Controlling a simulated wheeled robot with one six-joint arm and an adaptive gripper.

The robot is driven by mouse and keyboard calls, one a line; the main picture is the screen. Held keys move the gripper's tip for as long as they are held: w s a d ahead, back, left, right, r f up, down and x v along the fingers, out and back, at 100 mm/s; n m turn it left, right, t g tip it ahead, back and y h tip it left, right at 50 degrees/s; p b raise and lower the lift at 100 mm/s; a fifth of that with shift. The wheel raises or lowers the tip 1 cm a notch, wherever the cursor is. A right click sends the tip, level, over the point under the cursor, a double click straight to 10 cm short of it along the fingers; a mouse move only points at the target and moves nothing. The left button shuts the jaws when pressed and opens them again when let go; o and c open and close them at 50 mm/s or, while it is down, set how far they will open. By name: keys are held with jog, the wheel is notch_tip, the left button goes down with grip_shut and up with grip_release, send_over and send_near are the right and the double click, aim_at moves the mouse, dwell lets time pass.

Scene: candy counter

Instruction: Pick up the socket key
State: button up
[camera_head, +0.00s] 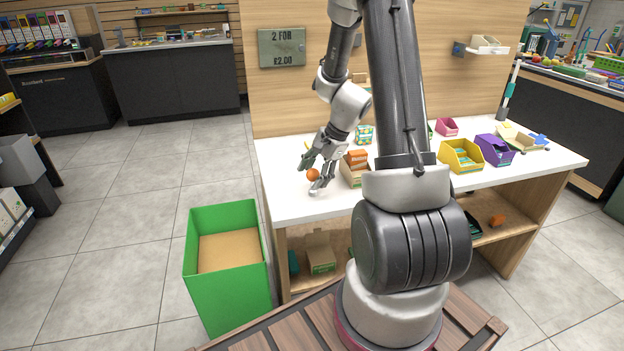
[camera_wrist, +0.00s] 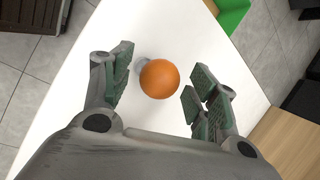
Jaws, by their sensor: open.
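My gripper (camera_head: 313,178) is open above the left end of the white counter (camera_head: 284,192). A round orange ball-like thing (camera_head: 312,174) shows between its fingers. In the wrist view the orange ball (camera_wrist: 159,79) sits between the two green-padded fingers, with a visible gap on either side. A small pale grey piece (camera_wrist: 142,65) shows at the ball's upper left, mostly hidden behind it. I cannot tell whether ball and grey piece belong together. I see nothing that I can surely name as the socket key.
A cardboard box (camera_head: 353,175) with orange packs stands just right of my gripper. Yellow (camera_head: 461,157) and purple (camera_head: 495,150) bins stand farther right. A green bin (camera_head: 228,289) stands on the floor left of the counter. The counter's left end is mostly bare.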

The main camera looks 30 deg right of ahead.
jog(key=shift+w+a+f, duration=0.1)
jog(key=shift+a+f, duration=0.1)
jog(key=shift+f, duration=0.4)
grip_shut()
jog(key=shift+r, duration=0.2)
notch_tip(320, 180, up, 10)
jog(key=shift+f, duration=0.15)
